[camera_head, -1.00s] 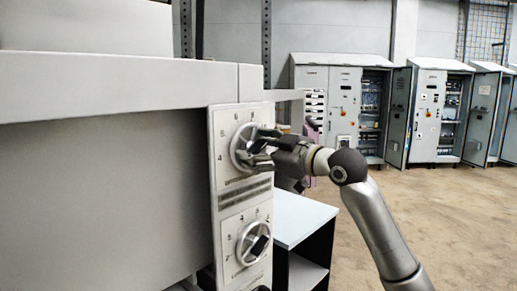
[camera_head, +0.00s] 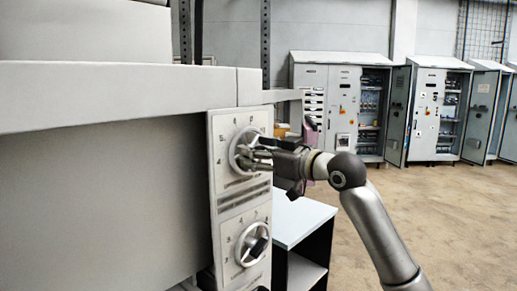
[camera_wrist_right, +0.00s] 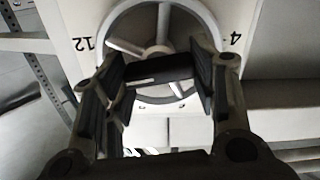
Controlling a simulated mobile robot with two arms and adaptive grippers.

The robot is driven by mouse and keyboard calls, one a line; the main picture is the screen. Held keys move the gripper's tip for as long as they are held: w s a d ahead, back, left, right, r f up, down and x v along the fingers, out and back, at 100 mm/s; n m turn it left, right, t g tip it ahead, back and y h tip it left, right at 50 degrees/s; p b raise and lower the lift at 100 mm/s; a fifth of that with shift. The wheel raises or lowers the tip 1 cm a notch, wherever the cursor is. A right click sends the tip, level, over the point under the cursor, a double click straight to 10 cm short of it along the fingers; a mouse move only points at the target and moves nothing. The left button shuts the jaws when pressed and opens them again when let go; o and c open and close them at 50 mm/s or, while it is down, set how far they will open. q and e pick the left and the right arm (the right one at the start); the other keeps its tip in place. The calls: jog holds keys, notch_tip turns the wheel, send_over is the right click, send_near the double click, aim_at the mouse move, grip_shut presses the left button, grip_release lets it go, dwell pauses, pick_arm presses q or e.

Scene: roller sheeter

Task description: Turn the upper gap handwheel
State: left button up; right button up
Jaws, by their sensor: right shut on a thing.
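The upper gap handwheel (camera_head: 236,150) is a pale ring with spokes on a numbered dial plate at the right end of the grey machine. My right gripper (camera_head: 260,154) reaches it from the right, with its fingers at the wheel. In the right wrist view the handwheel (camera_wrist_right: 205,20) fills the top, and the right gripper (camera_wrist_right: 158,72) has its two fingers on either side of a dark handle (camera_wrist_right: 160,70), shut on it. The lower handwheel (camera_head: 243,243) sits on a second dial below. My left gripper is not in view.
The machine's grey housing (camera_head: 100,190) fills the left side. A white-topped cabinet (camera_head: 300,220) stands right behind the dial panel, below my right arm. Electrical cabinets (camera_head: 340,110) line the far wall. The floor at right is open.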

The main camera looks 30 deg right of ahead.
jog(key=shift+m+p, duration=0.7)
jog(key=shift+m, duration=1.2)
jog(key=o, duration=1)
jog(key=shift+w, duration=0.2)
jog(key=shift+s, duration=0.15)
jog(key=v, duration=1.1)
jog(key=shift+s+d, duration=0.2)
jog(key=shift+s, duration=0.2)
